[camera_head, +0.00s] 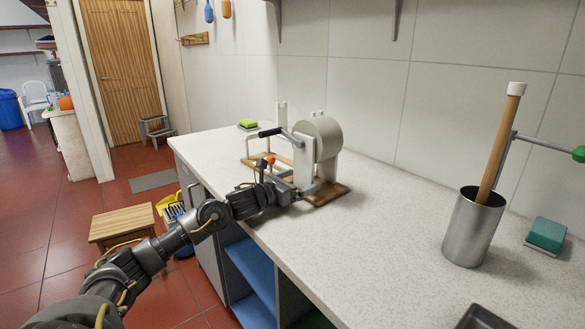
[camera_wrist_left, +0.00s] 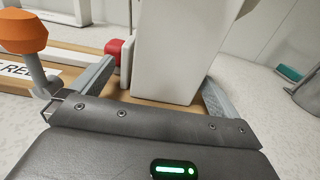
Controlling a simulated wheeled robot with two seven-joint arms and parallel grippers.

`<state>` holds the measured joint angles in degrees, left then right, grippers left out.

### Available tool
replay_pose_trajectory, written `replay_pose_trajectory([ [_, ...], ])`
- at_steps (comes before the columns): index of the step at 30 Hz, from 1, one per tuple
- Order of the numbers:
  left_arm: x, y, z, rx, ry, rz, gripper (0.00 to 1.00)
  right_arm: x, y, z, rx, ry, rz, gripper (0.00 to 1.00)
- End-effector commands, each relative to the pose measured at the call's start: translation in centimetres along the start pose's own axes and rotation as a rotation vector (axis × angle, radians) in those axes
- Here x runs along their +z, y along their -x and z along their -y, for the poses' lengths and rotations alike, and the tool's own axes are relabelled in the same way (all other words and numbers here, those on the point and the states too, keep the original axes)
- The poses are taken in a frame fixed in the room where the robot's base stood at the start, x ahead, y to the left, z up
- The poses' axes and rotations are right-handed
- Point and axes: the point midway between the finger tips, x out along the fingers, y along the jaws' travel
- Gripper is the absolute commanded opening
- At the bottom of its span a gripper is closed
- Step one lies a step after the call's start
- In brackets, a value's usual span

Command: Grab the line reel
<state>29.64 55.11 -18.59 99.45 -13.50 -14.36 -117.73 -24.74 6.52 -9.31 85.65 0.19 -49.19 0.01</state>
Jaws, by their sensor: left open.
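The line reel (camera_head: 322,138) stands on the counter against the tiled wall. It has a white drum, white uprights, a dark crank handle and a wooden base. My left gripper (camera_head: 303,180) is at the near side of the reel, low by its base. In the left wrist view my left gripper (camera_wrist_left: 155,82) is open, with one finger on each side of a white upright of the reel (camera_wrist_left: 165,55). I cannot tell if the fingers touch it. An orange knob (camera_wrist_left: 24,32) and a red part (camera_wrist_left: 114,50) show left of the upright. My right gripper is not in view.
A metal canister (camera_head: 470,230) holding a wooden rolling pin (camera_head: 503,135) stands on the counter at right, with a green sponge (camera_head: 546,234) beside it. The counter (camera_head: 385,225) between reel and canister is clear.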

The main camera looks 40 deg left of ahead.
Motion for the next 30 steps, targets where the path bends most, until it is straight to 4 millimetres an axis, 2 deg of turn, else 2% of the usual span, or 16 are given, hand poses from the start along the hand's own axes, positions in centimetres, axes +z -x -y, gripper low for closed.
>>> replay_pose_trajectory([
  [4, 0.03, -1.12, 0.08, -0.002, 0.0, -0.001, 1.0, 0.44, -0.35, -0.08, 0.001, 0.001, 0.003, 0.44],
  [11, -0.06, -1.2, 0.11, -0.003, -0.001, -0.002, 1.0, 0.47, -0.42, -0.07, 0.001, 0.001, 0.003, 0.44],
  [26, -0.03, -1.11, 0.04, -0.001, 0.0, -0.001, 0.35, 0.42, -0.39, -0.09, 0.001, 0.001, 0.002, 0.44],
  [30, 0.38, -1.1, -0.01, -0.001, -0.003, 0.007, 0.34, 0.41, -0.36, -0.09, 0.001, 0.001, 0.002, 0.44],
])
